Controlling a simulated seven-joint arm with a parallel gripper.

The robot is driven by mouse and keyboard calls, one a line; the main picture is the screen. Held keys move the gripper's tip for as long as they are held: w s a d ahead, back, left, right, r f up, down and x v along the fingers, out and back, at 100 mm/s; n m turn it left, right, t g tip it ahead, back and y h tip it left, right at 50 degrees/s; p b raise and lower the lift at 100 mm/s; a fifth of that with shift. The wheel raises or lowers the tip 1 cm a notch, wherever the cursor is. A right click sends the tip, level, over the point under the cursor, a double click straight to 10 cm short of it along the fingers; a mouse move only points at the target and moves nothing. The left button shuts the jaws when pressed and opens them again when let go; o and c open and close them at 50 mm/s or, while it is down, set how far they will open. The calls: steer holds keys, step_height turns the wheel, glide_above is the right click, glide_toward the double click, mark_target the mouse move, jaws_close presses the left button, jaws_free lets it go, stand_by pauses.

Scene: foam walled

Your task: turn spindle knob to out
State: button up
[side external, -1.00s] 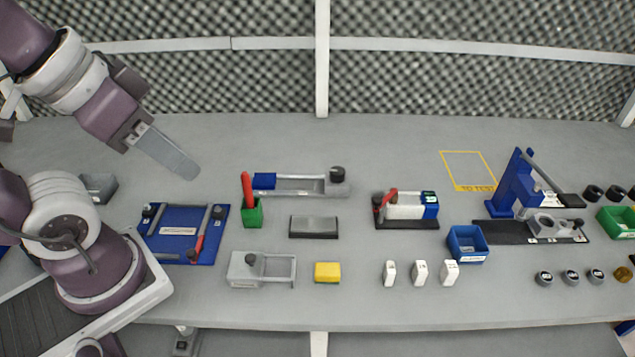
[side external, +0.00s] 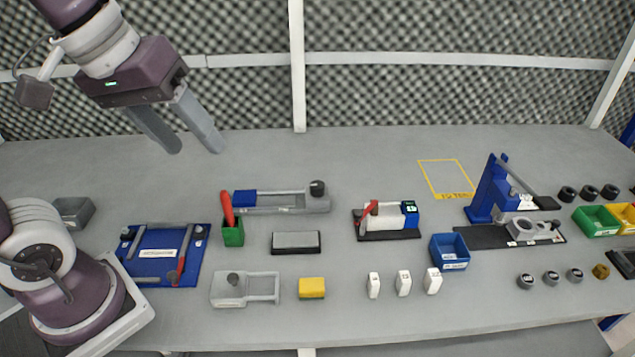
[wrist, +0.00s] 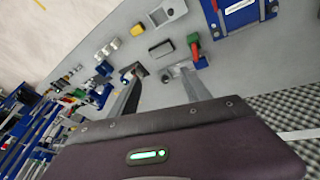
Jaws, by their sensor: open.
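A grey fixture (side external: 281,203) with a blue block (side external: 245,200) at its left end and a dark round knob (side external: 317,187) at its right end lies at the back middle of the bench. No readable label tells which one is the spindle knob. My gripper (side external: 196,150) is open and empty, raised above the bench, behind and left of the back fixture in the side view. In the wrist view, my fingers (wrist: 158,73) stand apart and partly cover the back fixture.
A green holder (side external: 233,236) with a red-handled tool stands just left of the fixtures. A dark grey block (side external: 296,243), a yellow block (side external: 312,288) and a blue plate (side external: 165,262) lie nearby. A blue press (side external: 490,190) stands at right. The bench behind the fixtures is clear.

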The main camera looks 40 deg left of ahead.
steer(key=w+a+f+n+g, duration=0.1)
steer(key=w+a+n+g, duration=0.1)
steer(key=w+n, duration=0.9)
steer(key=n+g, duration=0.2)
steer(key=n, duration=1.2)
glide_above(317, 185)
step_height(317, 185, down, 19)
steer(key=shift+s+f, duration=0.1)
steer(key=shift+f, duration=0.05)
steer(key=shift+g, duration=0.3)
step_height(317, 185, down, 7)
steer(key=shift+f, duration=0.75)
steer(key=shift+w, duration=0.2)
jaws_close()
